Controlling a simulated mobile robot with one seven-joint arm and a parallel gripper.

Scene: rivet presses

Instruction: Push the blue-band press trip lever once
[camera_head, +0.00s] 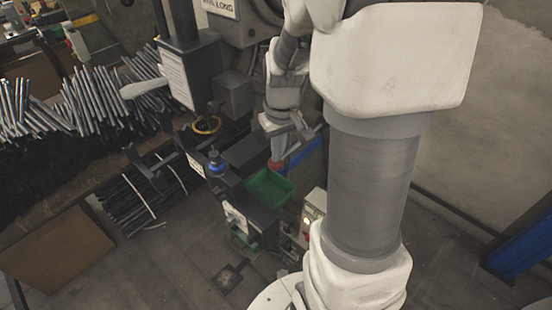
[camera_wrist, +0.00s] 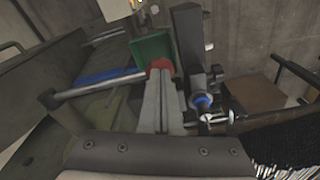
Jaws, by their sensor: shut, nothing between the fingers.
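The blue-band press has a dark body with a blue ring (camera_head: 216,167) around its ram. The ring also shows in the wrist view (camera_wrist: 202,101), right of my fingers. A lever with a red knob (camera_wrist: 160,65) lies across the wrist view; its metal rod (camera_wrist: 100,85) runs left from the knob. In the head view the red knob (camera_head: 278,165) sits just above the green tray. My gripper (camera_wrist: 158,80) is shut and empty, its fingertips right at the knob and overlapping it in view. I cannot tell whether they touch. In the head view my gripper (camera_head: 278,153) points down beside the press.
A green tray (camera_head: 268,188) sits below the knob. A control box with a lit button (camera_head: 308,218) stands to its right. A yellow-ringed press part (camera_head: 206,125) is behind. Bundles of metal rods (camera_head: 95,100) fill the left.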

